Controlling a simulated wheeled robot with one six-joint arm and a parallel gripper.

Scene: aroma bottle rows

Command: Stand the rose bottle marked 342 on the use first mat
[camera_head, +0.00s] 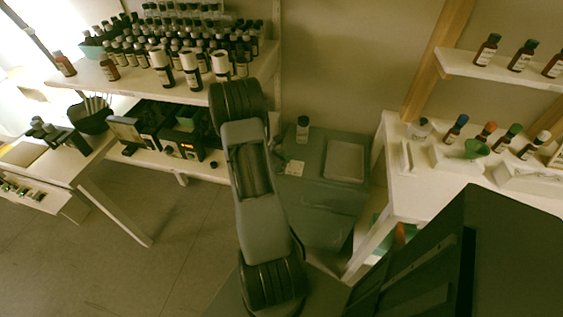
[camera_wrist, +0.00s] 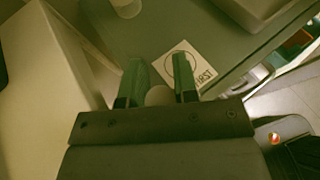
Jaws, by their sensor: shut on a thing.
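In the wrist view, my gripper (camera_wrist: 159,72) is shut on a bottle (camera_wrist: 158,96), of which only a pale, rounded top shows between the two green fingers. Its label is hidden, so I cannot read a name or number. The use first mat (camera_wrist: 198,75) is a pale square with a dark ring and the word FIRST, just beyond the fingertips. In the head view the mat (camera_head: 294,167) lies on the grey cabinet top, right of my arm. My gripper and the held bottle are hidden behind my arm there.
Crowded bottle rows fill the left shelf (camera_head: 130,85). A white table (camera_head: 420,190) with several bottles stands right.

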